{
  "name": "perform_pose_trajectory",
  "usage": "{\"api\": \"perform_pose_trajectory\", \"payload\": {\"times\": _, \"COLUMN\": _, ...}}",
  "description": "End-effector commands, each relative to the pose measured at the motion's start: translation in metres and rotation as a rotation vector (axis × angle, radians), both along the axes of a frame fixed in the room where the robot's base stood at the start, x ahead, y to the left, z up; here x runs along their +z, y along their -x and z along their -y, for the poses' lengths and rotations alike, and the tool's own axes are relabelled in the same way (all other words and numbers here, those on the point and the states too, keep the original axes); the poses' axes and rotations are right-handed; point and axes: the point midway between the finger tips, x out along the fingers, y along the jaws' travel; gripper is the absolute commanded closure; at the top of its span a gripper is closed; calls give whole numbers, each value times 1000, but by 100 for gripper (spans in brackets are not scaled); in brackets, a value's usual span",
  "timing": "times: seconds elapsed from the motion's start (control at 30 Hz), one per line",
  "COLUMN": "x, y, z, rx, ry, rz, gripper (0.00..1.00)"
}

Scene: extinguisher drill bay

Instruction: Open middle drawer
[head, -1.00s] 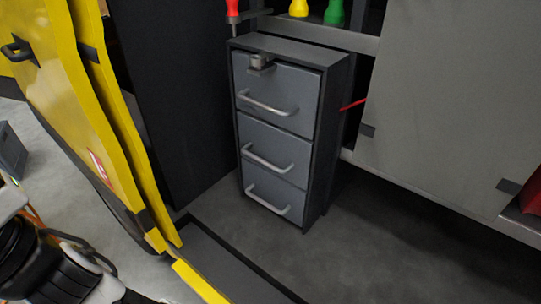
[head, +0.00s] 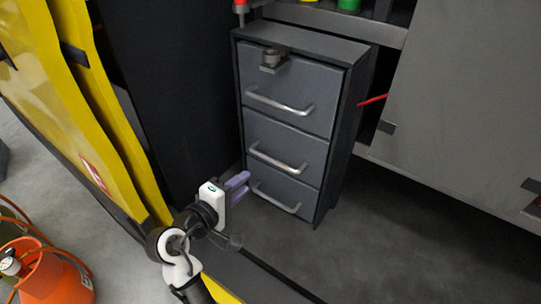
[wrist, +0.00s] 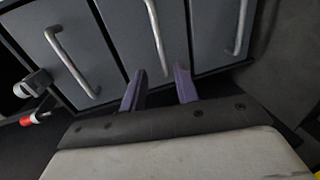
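The grey cabinet (head: 300,38) has three stacked drawers, all looking shut. The middle drawer (head: 305,146) has a silver bar handle (head: 277,160), which also shows in the wrist view (wrist: 155,35). My gripper (head: 247,184) is at the cabinet's lower left front, left of and slightly below the middle handle in the head view. Its two purple fingers are apart with nothing between them. In the wrist view my gripper (wrist: 158,72) points toward the middle drawer, and the middle handle lies just beyond the fingertips, apparently not touched.
The top drawer (head: 310,90) bears a small metal latch (head: 272,60). The bottom drawer handle (head: 275,198) is close to my gripper. A yellow panel (head: 60,110) stands left, an orange cylinder (head: 50,275) lower left, a grey panel (head: 460,110) right. Floor before the cabinet is clear.

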Motion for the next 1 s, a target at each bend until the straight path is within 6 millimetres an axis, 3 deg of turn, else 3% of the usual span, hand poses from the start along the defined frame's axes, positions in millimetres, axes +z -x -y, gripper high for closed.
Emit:
{"api": "perform_pose_trajectory", "payload": {"times": 0.17, "x": -3, "y": -13, "z": 12, "rx": -11, "ry": 5, "rz": -6, "gripper": 69}}
{"api": "perform_pose_trajectory", "payload": {"times": 0.7, "x": -22, "y": -98, "z": 67, "rx": -6, "ry": 1, "rz": -2, "gripper": 69}}
{"api": "perform_pose_trajectory", "payload": {"times": 1.0, "x": -27, "y": -111, "z": 76, "rx": -4, "ry": 0, "rz": -1, "gripper": 69}}
